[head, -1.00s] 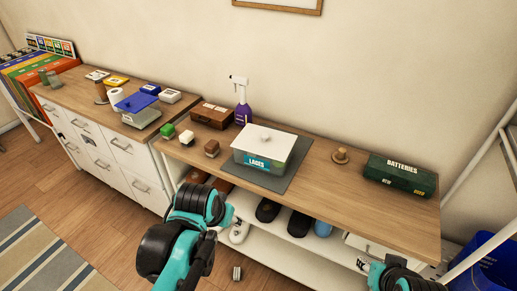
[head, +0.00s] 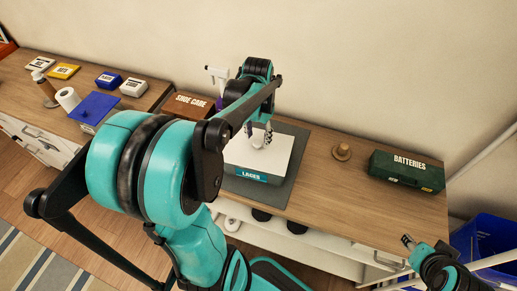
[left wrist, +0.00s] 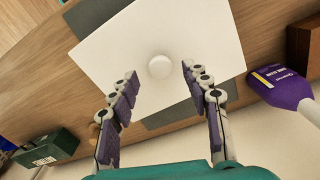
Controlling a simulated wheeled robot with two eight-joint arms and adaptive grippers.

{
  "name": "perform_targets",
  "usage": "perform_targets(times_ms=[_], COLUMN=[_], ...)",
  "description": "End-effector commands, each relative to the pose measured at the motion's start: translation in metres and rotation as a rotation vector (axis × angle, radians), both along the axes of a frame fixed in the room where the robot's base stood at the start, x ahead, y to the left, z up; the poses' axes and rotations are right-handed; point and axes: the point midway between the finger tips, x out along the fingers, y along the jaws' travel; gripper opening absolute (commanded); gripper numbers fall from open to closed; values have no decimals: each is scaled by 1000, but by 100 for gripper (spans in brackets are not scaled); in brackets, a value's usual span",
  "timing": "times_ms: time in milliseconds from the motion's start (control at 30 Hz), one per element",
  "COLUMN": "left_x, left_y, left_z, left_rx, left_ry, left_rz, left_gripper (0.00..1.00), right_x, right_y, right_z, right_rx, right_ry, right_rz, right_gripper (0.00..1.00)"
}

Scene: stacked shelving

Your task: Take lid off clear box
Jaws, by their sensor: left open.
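The clear box (head: 250,177) with a teal LACES label stands on a grey mat on the shelf top. Its white lid (head: 281,158) is on it, with a round pale knob (left wrist: 159,67) in the middle. My left gripper (head: 261,131) is over the lid, pointing down. In the left wrist view its open fingers (left wrist: 160,85) are to either side of the knob, with gaps between; whether they are level with it I cannot tell. My right gripper (head: 407,241) is at the lower right, away from the box, its fingers too small to judge.
A brown SHOE CARE box (head: 190,105) stands left of the lid and a purple spray bottle (left wrist: 283,88) stands behind it. To the right are a wooden knobbed piece (head: 342,152) and a green BATTERIES box (head: 405,172). The grey mat (head: 300,140) has bare room around the box.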

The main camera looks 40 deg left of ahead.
Motion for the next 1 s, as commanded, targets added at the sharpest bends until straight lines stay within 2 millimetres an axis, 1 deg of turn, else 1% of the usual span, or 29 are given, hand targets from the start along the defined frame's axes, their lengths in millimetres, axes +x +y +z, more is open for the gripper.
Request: perform_targets(times_ms=[33,133,200,367,400,467,500,567,600,867,1000], left_x=[0,0,0,0,0,0,0,0,0,0,0], left_y=[-1,-1,-1,-1,-1,-1,-1,-1,-1,-1,-1], left_z=[-13,-26,-30,-29,-28,-28,-28,-28,-28,-28,-23], left_rx=[0,0,0,0,0,0,0,0,0,1,0], left_ry=[0,0,-1,-1,-1,-1,-1,-1,-1,-1,-1], left_rz=[0,0,0,0,0,0,0,0,0,0,0], left_gripper=[48,48,48,48,45,29,19,3,0,0,0], right_x=[0,0,0,0,0,0,0,0,0,0,0], right_y=[0,0,0,0,0,0,0,0,0,0,0], right_z=[-9,-13,-14,-13,-12,-12,-12,-12,-12,-12,-10], right_rx=[0,0,0,0,0,0,0,0,0,0,0], right_ry=[0,0,0,0,0,0,0,0,0,0,0], right_rz=[0,0,0,0,0,0,0,0,0,0,0], right_gripper=[40,40,40,40,40,40,40,40,40,40,40])
